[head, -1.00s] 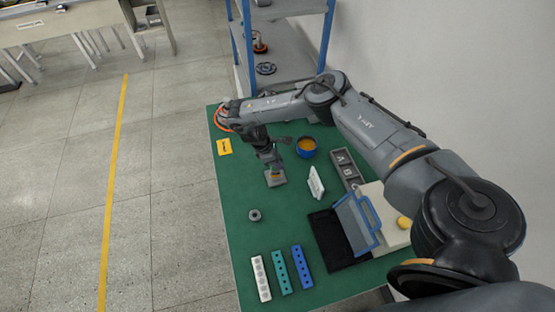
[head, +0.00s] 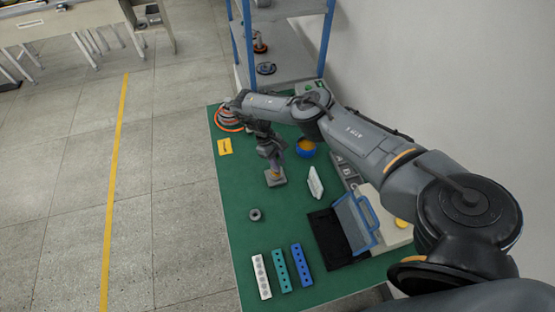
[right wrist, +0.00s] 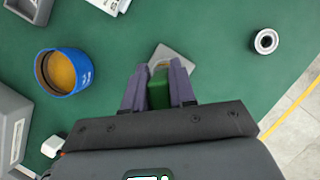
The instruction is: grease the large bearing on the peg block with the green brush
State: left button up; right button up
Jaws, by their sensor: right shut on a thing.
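My right gripper (head: 270,155) is shut on the green brush (right wrist: 159,90), whose green handle shows between the fingers in the right wrist view. The gripper points down at the grey peg block (head: 276,181), which lies on the green mat. The block's grey plate also shows just past the fingertips in the right wrist view (right wrist: 177,56). The gripper hides the brush tip and most of the block's top, so I cannot tell whether the brush touches the bearing there. A blue tin (head: 306,153) of yellow-brown grease stands open to the right. My left gripper is not in view.
A loose grey ring (head: 255,215) lies nearer on the mat. White, teal (head: 281,271) and blue hole strips lie at the near edge. A white stand (head: 315,183) and a blue-handled case (head: 356,222) are to the right. The mat's left side is mostly clear.

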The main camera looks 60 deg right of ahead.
dwell(0.4)
jog(key=n+h+p, duration=0.1)
jog(key=n+p, duration=0.1)
jog(key=n, duration=0.2)
jog(key=shift+r+h+p, duration=0.1)
jog(key=shift+h+p, duration=0.2)
jog(key=shift+n+t+h+p, duration=0.3)
jog(key=shift+n+h+p, duration=0.2)
jog(key=shift+n+p, duration=0.7)
jog(key=shift+n, duration=0.7)
jog(key=shift+f, duration=0.2)
jog(key=m+y+b, duration=0.1)
jog(key=m+b, duration=0.1)
jog(key=m, duration=0.1)
jog(key=shift+m, duration=0.4)
jog(key=shift+m+b, duration=0.4)
jog(key=shift+m, duration=0.1)
jog(key=shift+m+y, duration=0.4)
jog(key=shift+m, duration=0.3)
jog(key=shift+r+m+y, duration=0.1)
jog(key=shift+m+y, duration=0.3)
jog(key=shift+m, duration=0.5)
